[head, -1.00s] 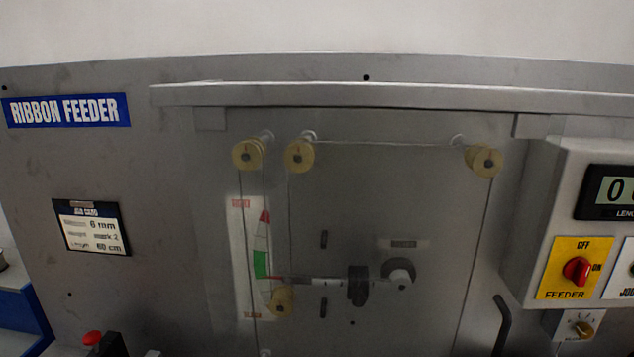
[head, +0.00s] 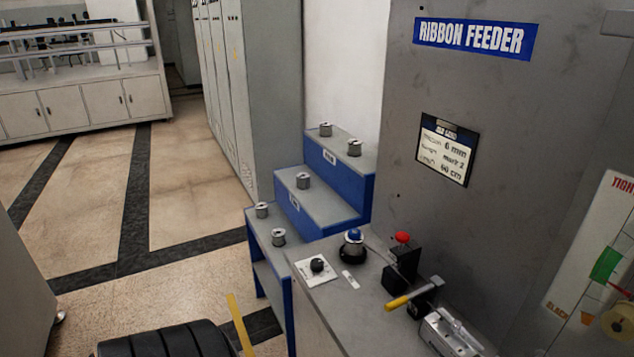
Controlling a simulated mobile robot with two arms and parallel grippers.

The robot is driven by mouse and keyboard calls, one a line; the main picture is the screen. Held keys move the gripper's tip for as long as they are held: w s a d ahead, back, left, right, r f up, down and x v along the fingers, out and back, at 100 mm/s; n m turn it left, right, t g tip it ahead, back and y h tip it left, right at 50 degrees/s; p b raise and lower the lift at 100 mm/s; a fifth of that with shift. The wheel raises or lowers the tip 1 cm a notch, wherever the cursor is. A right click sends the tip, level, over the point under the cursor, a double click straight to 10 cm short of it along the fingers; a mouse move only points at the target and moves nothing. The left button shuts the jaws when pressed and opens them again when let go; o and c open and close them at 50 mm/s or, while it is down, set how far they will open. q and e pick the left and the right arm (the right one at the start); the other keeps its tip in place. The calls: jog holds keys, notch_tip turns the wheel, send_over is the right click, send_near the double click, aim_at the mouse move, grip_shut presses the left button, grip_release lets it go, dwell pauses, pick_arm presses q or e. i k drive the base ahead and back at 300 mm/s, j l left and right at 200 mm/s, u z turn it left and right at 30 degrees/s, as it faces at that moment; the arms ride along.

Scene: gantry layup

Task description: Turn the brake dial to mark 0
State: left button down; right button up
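A small black knob (head: 317,265) sits on a white square plate at the left end of the grey bench. Its marks are too small to read, and I cannot tell whether it is the brake dial. The ribbon feeder panel (head: 395,90) stands at the right, with its blue sign (head: 472,39) at the top. A job card (head: 446,149) on it reads 6 mm, a blurred line that seems to say mark 2, and 60 cm. A gauge strip (head: 612,225) with a green band is partly cut off at the right edge. Neither gripper is in view.
Blue-fronted steps (head: 318,207) hold several small spools. On the bench stand a blue-topped item (head: 352,245), a red button (head: 402,237) on a black post, a yellow-handled lever (head: 410,297) and a metal device (head: 450,335). Open tiled floor (head: 190,200) lies left.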

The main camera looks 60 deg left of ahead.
aim_at(316, 264)
jog(key=u, duration=1.75)
jog(key=i+j+u, duration=0.25)
jog(key=i+j, duration=0.05)
jog(key=j, duration=0.05)
